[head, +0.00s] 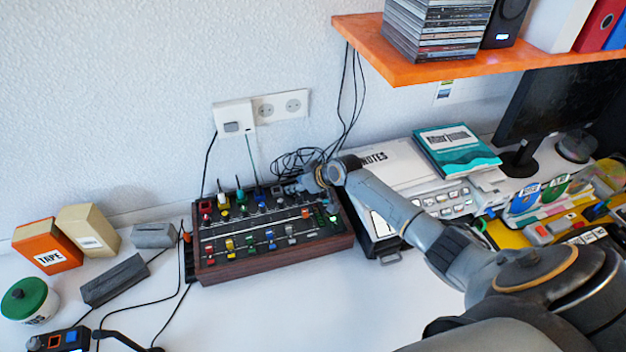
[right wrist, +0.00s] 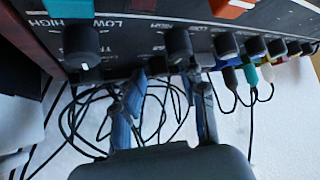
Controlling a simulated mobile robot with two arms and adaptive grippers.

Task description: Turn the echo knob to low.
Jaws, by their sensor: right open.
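The mixer (head: 272,262) is a wood-sided black panel with several knobs, sliders and coloured buttons. My right gripper (head: 296,186) is at its back right corner, partly hidden by my wrist. In the right wrist view the right gripper (right wrist: 166,73) is open and empty, its fingertips close to the panel edge. A dark knob (right wrist: 178,45) lies just beyond the fingertips, nearer the right-hand finger. Another dark knob with a pale pointer (right wrist: 86,46) is to the left, near printed LOW and HIGH. I cannot read which knob is marked echo. My left gripper is not in view.
Black cables (head: 296,160) lie behind the mixer, and coloured plugs (right wrist: 250,76) stand along its back edge. The orange shelf (head: 400,72) hangs above. White desk is clear in front.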

